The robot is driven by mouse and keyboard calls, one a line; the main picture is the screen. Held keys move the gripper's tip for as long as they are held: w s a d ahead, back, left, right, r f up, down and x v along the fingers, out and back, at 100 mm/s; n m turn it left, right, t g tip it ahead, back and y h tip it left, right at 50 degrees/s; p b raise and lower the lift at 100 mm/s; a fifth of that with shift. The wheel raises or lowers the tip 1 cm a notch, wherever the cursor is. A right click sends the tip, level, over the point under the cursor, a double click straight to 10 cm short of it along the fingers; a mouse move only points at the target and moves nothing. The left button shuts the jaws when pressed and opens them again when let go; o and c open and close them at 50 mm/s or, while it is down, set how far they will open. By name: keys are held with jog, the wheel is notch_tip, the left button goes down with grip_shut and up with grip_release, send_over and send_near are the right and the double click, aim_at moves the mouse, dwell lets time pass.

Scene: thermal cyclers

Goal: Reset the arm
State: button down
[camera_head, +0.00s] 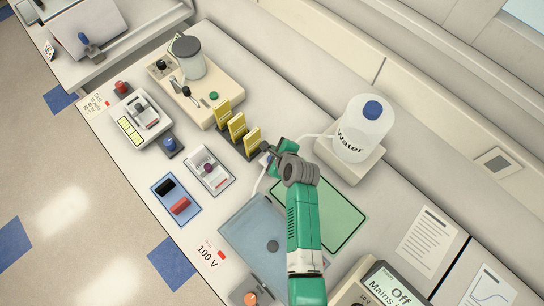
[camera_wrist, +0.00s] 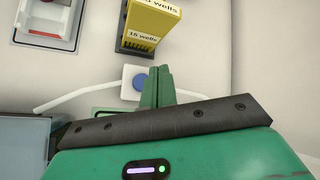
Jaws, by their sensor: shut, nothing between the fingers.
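My green arm (camera_head: 305,225) reaches up from the bottom of the head view over the bench. My gripper (camera_head: 266,148) is near the yellow combs, above the bench. In the wrist view, its green fingers (camera_wrist: 157,85) are together with nothing between them. They sit beside a blue round button (camera_wrist: 140,82) on a white block, partly covering that block. Whether they touch it I cannot tell.
Several yellow combs (camera_head: 237,125) stand just left of my gripper; one reads "15 wells" in the wrist view (camera_wrist: 152,22). A water bottle (camera_head: 363,128) stands right. A blue translucent tray (camera_head: 240,228) and green-edged mat (camera_head: 345,222) lie beside my arm. A power supply (camera_head: 380,287) is at bottom right.

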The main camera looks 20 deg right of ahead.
dwell(0.7)
jog(key=w+a+r+n+t+p, duration=0.1)
jog(key=w+a+r+n+t, duration=0.3)
jog(key=r, duration=1)
jog(key=a+r+n+t+h, duration=0.1)
jog(key=r+n, duration=0.5)
jog(key=r, duration=0.8)
jog(key=w+a+r+n+t+p, duration=0.1)
jog(key=w+a+r+n+t, duration=0.25)
jog(key=r, duration=1.05)
jog(key=s+a+r+n+t, duration=0.2)
jog(key=s+a+r+n, duration=0.1)
jog(key=s+r, duration=0.4)
jog(key=s+a+r+n+t, duration=0.3)
jog(key=s+r+n, duration=0.2)
jog(key=r, duration=0.8)
jog(key=s+a+r+n+t+y, duration=0.1)
jog(key=s+a+r+n+t, duration=0.1)
jog(key=s+r+n, duration=0.3)
jog(key=s+a+r, duration=0.1)
jog(key=s+r, duration=0.3)
jog(key=r, duration=0.1)
jog(key=shift+s, duration=0.1)
